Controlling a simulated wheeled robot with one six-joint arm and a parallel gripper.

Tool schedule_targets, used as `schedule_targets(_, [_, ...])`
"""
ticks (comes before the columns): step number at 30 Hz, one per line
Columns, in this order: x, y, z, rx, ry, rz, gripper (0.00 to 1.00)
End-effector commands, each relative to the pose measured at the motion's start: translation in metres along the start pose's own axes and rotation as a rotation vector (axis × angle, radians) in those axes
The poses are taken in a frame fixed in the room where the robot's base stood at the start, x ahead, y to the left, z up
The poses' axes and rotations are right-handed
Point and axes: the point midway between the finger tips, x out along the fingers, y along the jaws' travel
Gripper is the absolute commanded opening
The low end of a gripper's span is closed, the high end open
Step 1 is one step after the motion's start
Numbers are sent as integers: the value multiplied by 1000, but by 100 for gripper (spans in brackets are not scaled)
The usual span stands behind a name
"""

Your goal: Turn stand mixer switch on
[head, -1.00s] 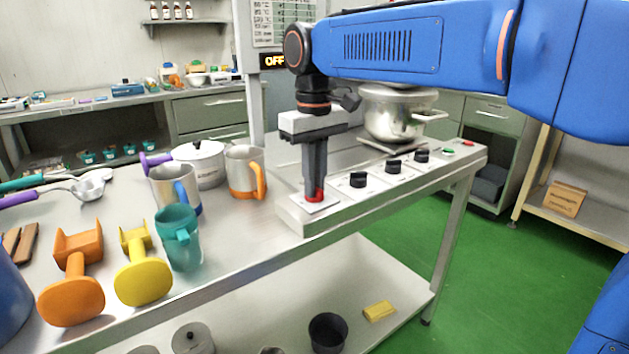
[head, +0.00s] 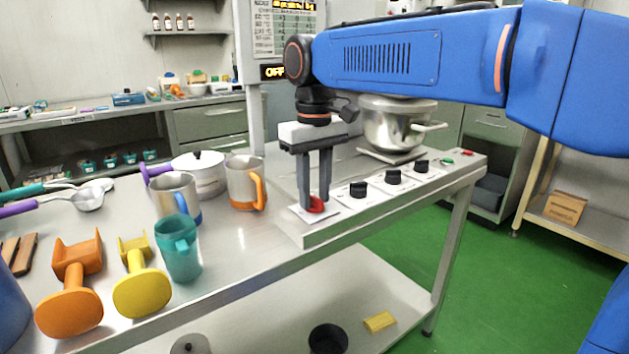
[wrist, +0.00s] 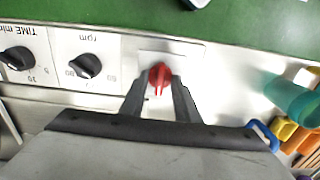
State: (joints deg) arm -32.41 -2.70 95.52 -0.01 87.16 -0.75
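The red switch knob (head: 316,205) sits on a white plate at the near left end of the control panel. It also shows in the wrist view (wrist: 160,76), with a pale mark on its lower part. My gripper (head: 314,203) points down over it, with one finger on either side of the knob. In the wrist view the fingers (wrist: 160,84) stand apart around the knob and do not look clamped on it; exact contact is hard to tell. A black sign (head: 273,72) on the post behind reads OFF.
Several black knobs (head: 358,189) line the panel to the right. A steel pot (head: 393,125) stands behind them. Mugs, including a grey one with an orange handle (head: 245,182) and a teal one (head: 178,248), stand left of the gripper. The panel's front edge is clear.

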Motion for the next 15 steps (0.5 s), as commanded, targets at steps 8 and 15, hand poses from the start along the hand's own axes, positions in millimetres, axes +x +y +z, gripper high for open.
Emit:
schedule_targets(8, [-30, 0, -1, 0, 3, 0, 29])
schedule_targets(15, [-78, 0, -1, 0, 2, 0, 29])
